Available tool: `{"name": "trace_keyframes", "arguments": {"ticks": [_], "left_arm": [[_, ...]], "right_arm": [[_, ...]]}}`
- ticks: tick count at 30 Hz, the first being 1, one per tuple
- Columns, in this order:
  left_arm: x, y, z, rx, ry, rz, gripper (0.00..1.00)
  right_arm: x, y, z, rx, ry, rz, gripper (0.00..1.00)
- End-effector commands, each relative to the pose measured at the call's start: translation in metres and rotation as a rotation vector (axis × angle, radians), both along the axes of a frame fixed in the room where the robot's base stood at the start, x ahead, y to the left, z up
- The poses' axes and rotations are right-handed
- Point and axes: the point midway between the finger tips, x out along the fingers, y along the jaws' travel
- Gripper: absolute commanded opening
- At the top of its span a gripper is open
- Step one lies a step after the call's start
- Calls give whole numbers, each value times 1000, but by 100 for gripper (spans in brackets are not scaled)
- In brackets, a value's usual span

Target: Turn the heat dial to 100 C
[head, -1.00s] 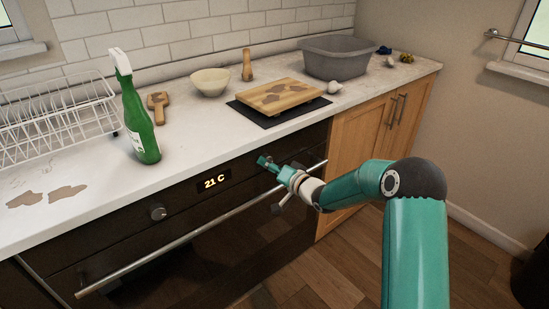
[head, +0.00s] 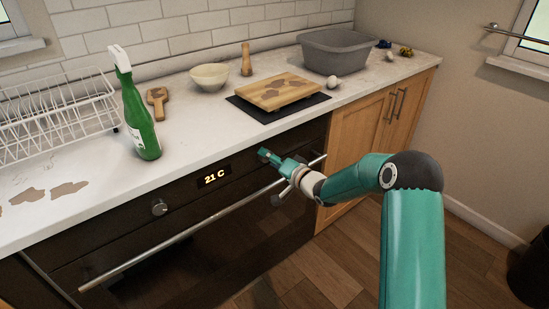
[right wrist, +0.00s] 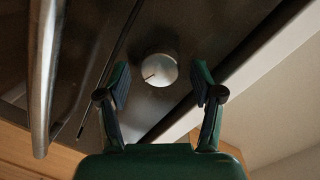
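The oven's dark front panel has a lit display (head: 213,176) reading 21 C. One round silver dial (head: 159,208) sits left of the display. Another silver dial (right wrist: 160,70) with a thin pointer mark shows in the right wrist view. My right gripper (right wrist: 161,72) is open there, with one finger on each side of this dial and gaps between the fingers and the dial. In the head view my right gripper (head: 266,155) is at the panel right of the display and hides most of this dial. My left gripper is not in view.
The long oven handle (head: 190,235) runs below the panel, close under my right gripper. The white counter (head: 195,130) above holds a green spray bottle (head: 138,115), a wooden board (head: 278,92), a bowl (head: 209,77) and a grey basin (head: 342,52).

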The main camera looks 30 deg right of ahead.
Motion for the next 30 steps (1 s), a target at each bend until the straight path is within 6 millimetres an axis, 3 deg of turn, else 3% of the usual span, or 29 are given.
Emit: {"name": "trace_keyframes", "arguments": {"ticks": [11,24,30], "left_arm": [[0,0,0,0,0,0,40],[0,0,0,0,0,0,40],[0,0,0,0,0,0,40]], "right_arm": [[-8,1,-1,1,6,4,66],[-87,-10,7,0,6,-1,66],[-111,-12,10,0,3,1,66]]}}
